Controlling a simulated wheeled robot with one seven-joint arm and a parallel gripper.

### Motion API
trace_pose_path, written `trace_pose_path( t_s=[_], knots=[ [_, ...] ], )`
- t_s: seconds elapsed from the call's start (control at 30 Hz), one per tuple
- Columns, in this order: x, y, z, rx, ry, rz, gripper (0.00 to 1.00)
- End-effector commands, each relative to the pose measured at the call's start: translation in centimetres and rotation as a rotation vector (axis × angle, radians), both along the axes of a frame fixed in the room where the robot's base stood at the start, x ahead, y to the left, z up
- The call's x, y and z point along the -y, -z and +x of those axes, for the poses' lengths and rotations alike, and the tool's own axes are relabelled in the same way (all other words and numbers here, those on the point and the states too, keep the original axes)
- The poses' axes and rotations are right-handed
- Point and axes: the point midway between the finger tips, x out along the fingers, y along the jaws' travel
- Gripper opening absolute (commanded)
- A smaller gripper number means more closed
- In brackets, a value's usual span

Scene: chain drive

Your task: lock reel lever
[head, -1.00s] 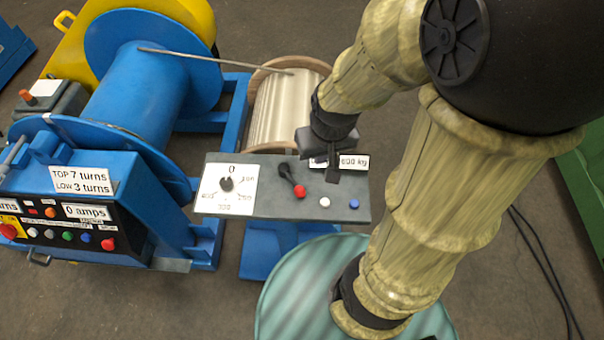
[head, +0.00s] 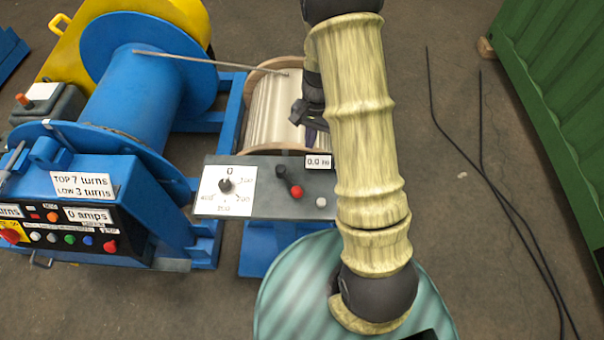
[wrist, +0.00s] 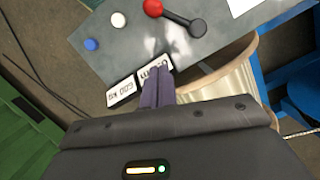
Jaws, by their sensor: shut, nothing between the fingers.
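The lever (head: 290,184), black with a red knob, sits on the grey control panel (head: 262,200); its knob points toward the panel's front right. In the wrist view the lever (wrist: 178,17) lies at the top, beyond my fingertips and apart from them. My gripper (head: 311,136) is over the right part of the wooden-flanged reel (head: 272,112), just behind the panel, and partly hidden by my arm. In the wrist view my gripper (wrist: 157,75) has its purple-grey fingers shut and empty, overlapping the panel's label edge.
A dial (head: 226,186) is left of the lever and a white button (head: 321,202) is right of it. A blue winch drum (head: 130,95) with a button box stands at left. A thin rod (head: 190,59) reaches the reel. Cables (head: 480,165) lie on the floor at right.

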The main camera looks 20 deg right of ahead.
Motion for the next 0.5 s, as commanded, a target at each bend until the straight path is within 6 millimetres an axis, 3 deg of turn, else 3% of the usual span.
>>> trace_pose_path(
  t_s=[0.5],
  knots=[
    [0.26,1.00,0.22,-0.017,0.027,0.004,0.00]
  ],
)
